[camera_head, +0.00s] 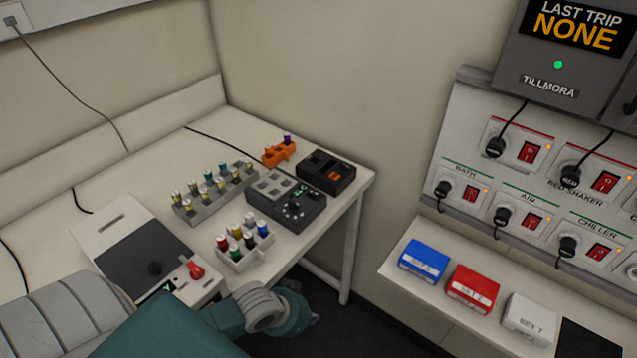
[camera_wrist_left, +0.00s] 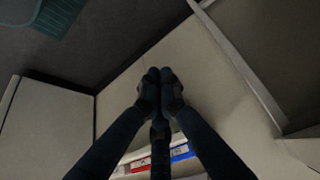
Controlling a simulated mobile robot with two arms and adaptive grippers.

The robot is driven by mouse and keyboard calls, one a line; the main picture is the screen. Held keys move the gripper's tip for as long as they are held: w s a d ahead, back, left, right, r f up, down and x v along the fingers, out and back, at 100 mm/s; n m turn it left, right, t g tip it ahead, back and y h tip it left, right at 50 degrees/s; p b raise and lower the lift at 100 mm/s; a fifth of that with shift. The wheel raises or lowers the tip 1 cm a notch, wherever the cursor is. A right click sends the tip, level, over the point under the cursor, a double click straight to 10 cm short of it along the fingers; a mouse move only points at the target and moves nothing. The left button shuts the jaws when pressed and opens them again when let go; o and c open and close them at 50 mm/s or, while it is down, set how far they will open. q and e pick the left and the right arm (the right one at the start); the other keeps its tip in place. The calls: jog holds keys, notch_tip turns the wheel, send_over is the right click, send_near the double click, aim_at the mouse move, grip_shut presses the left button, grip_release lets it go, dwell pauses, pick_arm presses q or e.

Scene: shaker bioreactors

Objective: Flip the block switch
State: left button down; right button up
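Several red rocker switches sit on the grey wall panel (camera_head: 470,130) at the right of the head view. They include one in the upper row (camera_head: 529,152), one near the BATH label (camera_head: 470,193) and one near the AIR label (camera_head: 530,222). Others are near RED SHAKER (camera_head: 605,182) and CHILLER (camera_head: 599,252). I cannot read a block label. My left gripper (camera_wrist_left: 160,76) shows in the left wrist view, fingertips together with nothing visible between them. In the head view my left arm crosses the bottom; its fingers are not clear there. My right gripper is not in view.
Below the panel, a shelf (camera_head: 400,267) holds a blue box (camera_head: 424,261), a red box (camera_head: 473,289) and a white box (camera_head: 528,319). The white table (camera_head: 150,180) carries tube racks, a dial unit (camera_head: 287,207) and a device with a red knob (camera_head: 150,258). Black plugs stick out beside the switches.

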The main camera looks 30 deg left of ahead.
pick_arm(q)
jog(key=d+r+m+h, duration=0.2)
jog(key=d+r, duration=0.2)
jog(key=r, duration=0.9)
jog(key=w+a+r+n+t+y, duration=0.1)
jog(key=w+a+r+n+t, duration=0.15)
jog(key=w+a+r, duration=0.6)
jog(key=w+a+r+n+t, duration=0.1)
jog(key=w+a+r+n, duration=0.35)
jog(key=a+r, duration=0.75)
jog(key=m, duration=0.2)
send_over(314, 194)
jog(key=a, duration=0.1)
jog(key=f, duration=0.7)
jog(key=shift+s+a+f, duration=0.1)
jog(key=shift+s+f, duration=0.05)
jog(key=shift+s, duration=0.25)
notch_tip(314, 194, down, 2)
jog(key=shift+f+p, duration=0.25)
jog(key=shift+p, duration=0.25)
jog(key=shift+s+d+f, duration=0.15)
jog(key=shift+d+f, duration=0.1)
jog(key=shift+f, duration=0.3)
